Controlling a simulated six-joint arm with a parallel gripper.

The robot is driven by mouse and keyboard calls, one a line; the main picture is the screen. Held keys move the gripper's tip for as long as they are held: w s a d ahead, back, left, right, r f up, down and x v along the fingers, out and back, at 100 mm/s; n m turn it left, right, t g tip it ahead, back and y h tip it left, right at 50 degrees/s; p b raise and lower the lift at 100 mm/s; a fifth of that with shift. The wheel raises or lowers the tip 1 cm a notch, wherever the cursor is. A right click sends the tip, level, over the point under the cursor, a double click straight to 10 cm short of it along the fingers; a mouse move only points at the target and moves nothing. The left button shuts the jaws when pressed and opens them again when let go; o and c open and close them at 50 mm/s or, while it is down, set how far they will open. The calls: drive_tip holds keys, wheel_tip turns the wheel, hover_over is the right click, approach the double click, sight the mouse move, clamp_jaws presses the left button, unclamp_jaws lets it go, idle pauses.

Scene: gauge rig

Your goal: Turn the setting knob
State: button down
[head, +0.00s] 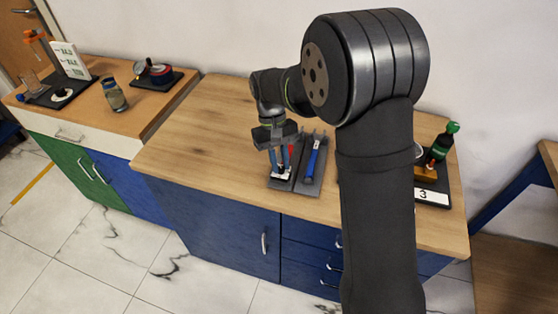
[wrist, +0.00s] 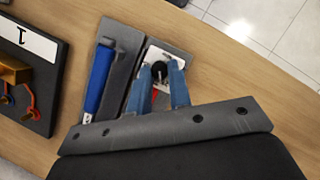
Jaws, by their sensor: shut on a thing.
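The setting knob (wrist: 159,70) is small and black and stands on a white plate (wrist: 152,54) in the wrist view. The plate lies on a dark grey base on the wooden bench; in the head view it shows as a white patch (head: 283,175) under my fingers. My gripper (wrist: 160,66) reaches down over the plate, with one blue finger on each side of the knob, shut on it. In the head view my gripper (head: 280,168) hides the knob. A small red part shows between the fingers, and I cannot tell what it is.
A blue-handled tool (wrist: 99,78) lies in a grey holder beside the plate; it also shows in the head view (head: 313,158). A dark board with a number label (wrist: 30,38) and a brass block lies beyond it. A green bottle (head: 442,142) stands at right.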

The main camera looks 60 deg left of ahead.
drive_tip(key=m, duration=0.2)
drive_tip(key=m+g, duration=0.1)
drive_tip(key=m, duration=0.1)
drive_tip(key=m+g+y, duration=0.1)
drive_tip(key=m, duration=0.1)
drive_tip(key=shift+w+d, duration=0.1)
drive_tip(key=shift+w, duration=0.2)
drive_tip(key=m+g+y, duration=0.1)
drive_tip(key=m, duration=0.2)
drive_tip(key=m+g+y, duration=0.1)
drive_tip(key=m, duration=0.3)
drive_tip(key=shift+w+d, duration=0.1)
drive_tip(key=shift+d, duration=0.1)
drive_tip(key=c, duration=1.3)
unclamp_jaws()
drive_tip(key=v, duration=1.7)
drive_tip(key=shift+d+r, duration=0.15)
drive_tip(key=shift+r, duration=0.1)
drive_tip(key=shift+f, duration=0.1)
drive_tip(key=x, duration=1.7)
drive_tip(key=shift+f, duration=0.2)
